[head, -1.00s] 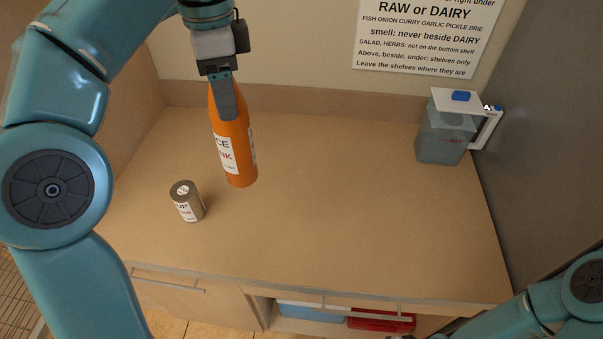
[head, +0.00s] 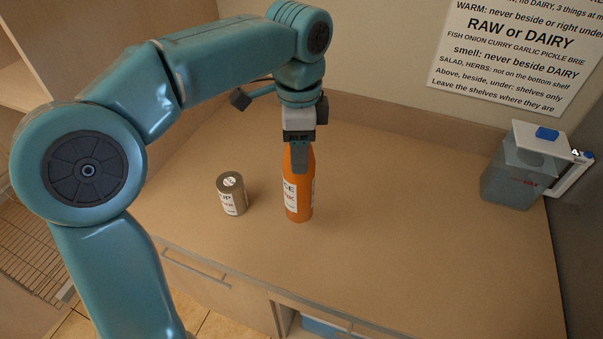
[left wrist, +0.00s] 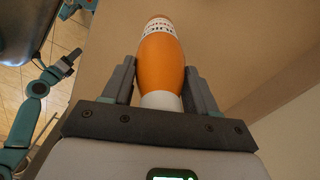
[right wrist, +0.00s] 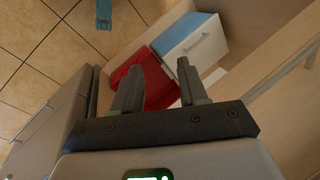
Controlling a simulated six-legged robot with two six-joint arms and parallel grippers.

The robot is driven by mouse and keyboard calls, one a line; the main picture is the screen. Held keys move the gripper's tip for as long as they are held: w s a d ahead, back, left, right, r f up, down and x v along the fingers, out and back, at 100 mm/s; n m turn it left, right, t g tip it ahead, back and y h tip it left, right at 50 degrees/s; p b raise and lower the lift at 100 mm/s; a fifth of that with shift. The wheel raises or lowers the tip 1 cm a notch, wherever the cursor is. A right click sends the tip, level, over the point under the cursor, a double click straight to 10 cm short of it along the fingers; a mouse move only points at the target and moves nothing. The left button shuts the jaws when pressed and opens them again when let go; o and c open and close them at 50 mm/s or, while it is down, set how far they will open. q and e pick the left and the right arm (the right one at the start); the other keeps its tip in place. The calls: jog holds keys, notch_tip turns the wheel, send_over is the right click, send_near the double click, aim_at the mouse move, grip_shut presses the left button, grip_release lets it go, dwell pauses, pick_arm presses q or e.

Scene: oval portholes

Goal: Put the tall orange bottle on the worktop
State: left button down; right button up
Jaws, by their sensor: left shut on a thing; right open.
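The tall orange bottle (head: 300,200) is upright with a white label, at the middle of the worktop (head: 410,240) in the head view. My left gripper (head: 300,165) is shut on its upper part from above. Its base appears at or very near the worktop surface; I cannot tell whether it touches. In the left wrist view the bottle (left wrist: 160,65) sits between both fingers.
A grey-brown labelled can (head: 232,196) stands just left of the bottle. A lidded jug (head: 515,175) stands at the worktop's right end. A printed sign (head: 510,55) hangs on the back wall. The red bin (right wrist: 140,75) is low down. The worktop right of the bottle is clear.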

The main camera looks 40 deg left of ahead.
pick_arm(q)
jog(key=shift+f, duration=0.7)
jog(key=shift+s+a+f, duration=0.1)
jog(key=shift+f, duration=0.55)
notch_tip(320, 180, down, 3)
jog(key=shift+f, duration=0.2)
jog(key=shift+c, duration=1.5)
grip_release()
jog(key=shift+f, duration=0.15)
